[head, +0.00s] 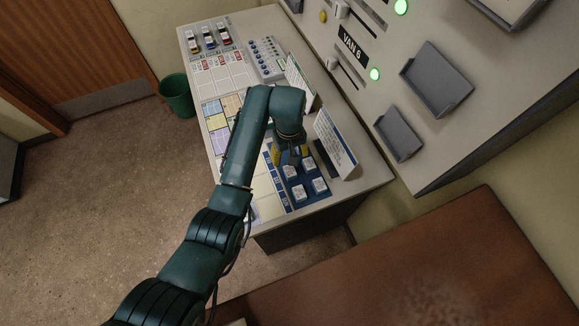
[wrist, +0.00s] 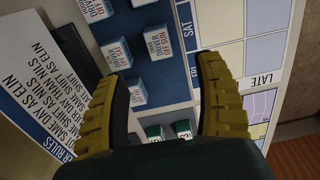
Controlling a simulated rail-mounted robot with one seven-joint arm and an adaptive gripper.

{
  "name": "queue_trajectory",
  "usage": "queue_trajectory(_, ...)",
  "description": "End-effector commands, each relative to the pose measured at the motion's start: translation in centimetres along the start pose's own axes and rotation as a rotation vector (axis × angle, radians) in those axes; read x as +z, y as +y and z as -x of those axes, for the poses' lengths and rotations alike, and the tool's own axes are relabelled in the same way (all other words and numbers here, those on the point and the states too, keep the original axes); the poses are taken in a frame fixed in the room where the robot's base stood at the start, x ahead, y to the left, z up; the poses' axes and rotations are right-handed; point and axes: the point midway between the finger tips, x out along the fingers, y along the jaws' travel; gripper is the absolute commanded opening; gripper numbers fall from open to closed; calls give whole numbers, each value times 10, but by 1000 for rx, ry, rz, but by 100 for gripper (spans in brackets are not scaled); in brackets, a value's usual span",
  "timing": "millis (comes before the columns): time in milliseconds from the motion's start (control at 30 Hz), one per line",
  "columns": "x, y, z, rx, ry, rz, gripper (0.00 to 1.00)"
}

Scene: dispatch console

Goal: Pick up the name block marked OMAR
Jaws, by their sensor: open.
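Several white-topped name blocks with blue sides stand on a dark blue pad (head: 325,202) at the near end of the console. In the wrist view, one block (wrist: 158,42) seems to read "DRIVER OFF" with a further word, and another (wrist: 117,52) stands left of it. A small block (wrist: 137,92) lies beside my left finger. I cannot read OMAR on any block. My gripper (wrist: 163,68) has yellow ridged fingers, wide apart, with nothing held between them. In the head view, my gripper (head: 290,156) is over the far part of the pad, partly hidden by my wrist.
Two dark green blocks (wrist: 183,129) show low between my fingers. A tilted rules card (head: 336,145) stands right of the pad, close to my gripper. A roster grid marked SAT and LATE (wrist: 255,54) lies on the other side. Grey trays (head: 437,80) hang on the upright panel.

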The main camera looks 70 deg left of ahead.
Motion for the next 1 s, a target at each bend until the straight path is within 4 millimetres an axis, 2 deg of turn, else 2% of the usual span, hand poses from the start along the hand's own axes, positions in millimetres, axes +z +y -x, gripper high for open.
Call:
queue_trajectory(33,1,0,-14,-2,-2,-1,70)
queue_trajectory(200,0,0,-50,-1,1,-2,70)
queue_trajectory(367,-1,1,-66,0,2,-2,70)
queue_trajectory(600,-3,3,-107,0,3,-3,70)
queue_trajectory(700,-3,3,-115,1,4,-3,70)
queue_trajectory(900,-4,3,-115,1,5,-3,70)
queue_trajectory(933,-4,3,-115,1,5,-3,68)
queue_trajectory(1000,-4,3,-114,1,5,-3,55)
